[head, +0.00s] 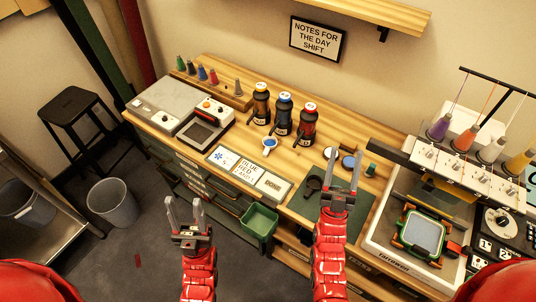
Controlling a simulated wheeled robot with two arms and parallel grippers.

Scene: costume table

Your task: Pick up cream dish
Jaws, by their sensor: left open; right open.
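A small pale round piece that looks like the cream dish (329,152) lies on the wooden worktop (234,136), partly hidden by a finger of my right gripper. My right gripper (345,168) is open and empty, its fingers pointing toward the back of the worktop over the green mat. Whether it touches the dish I cannot tell. A blue round dish (348,161) shows between its fingers. My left gripper (184,207) is open and empty in front of the drawers, away from the dishes.
A white cup with blue contents (268,145) stands left of the dishes. Several capped bottles (284,112) stand behind. A dark round tool (313,185) lies on the green mat (343,212). An embroidery machine (430,190) fills the right. A green bin (259,222) hangs in front.

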